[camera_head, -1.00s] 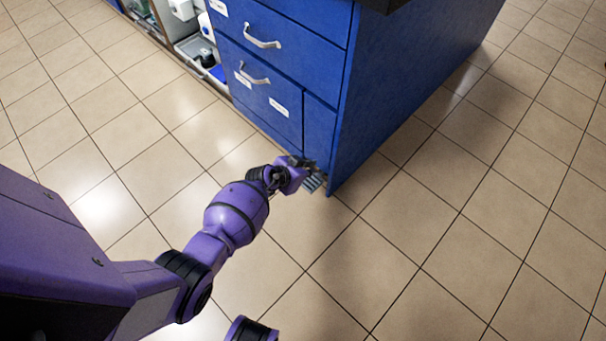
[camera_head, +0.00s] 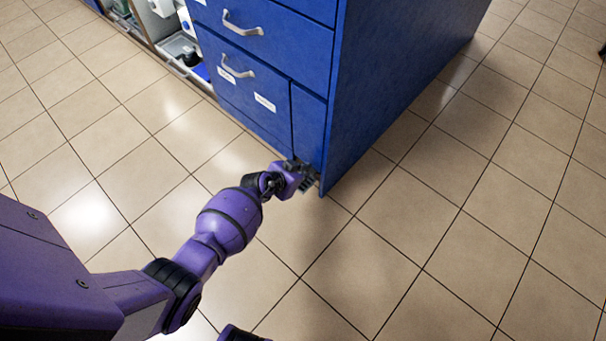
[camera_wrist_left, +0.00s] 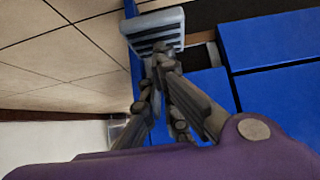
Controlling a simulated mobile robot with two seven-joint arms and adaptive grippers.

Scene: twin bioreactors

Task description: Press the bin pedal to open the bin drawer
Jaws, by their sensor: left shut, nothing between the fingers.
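The bin pedal (camera_wrist_left: 155,30) is a pale grey ribbed plate low at the cabinet's near corner. In the head view the gripper hides most of it. My left gripper (camera_head: 309,174) is shut and empty, low at that corner. In the left wrist view its fingertips (camera_wrist_left: 163,62) are at the pedal's edge; I cannot tell whether they touch it. The blue cabinet fronts above the pedal, a narrow panel (camera_head: 307,125) and a wider drawer (camera_head: 258,93) with a handle and white labels, are closed. I cannot tell which is the bin drawer. My right gripper is not in view.
The blue cabinet's side wall (camera_head: 395,80) runs back to the right. Open shelving with a grey tray (camera_head: 178,46) stands at the upper left. The tiled floor (camera_head: 430,230) is clear in front and to the right.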

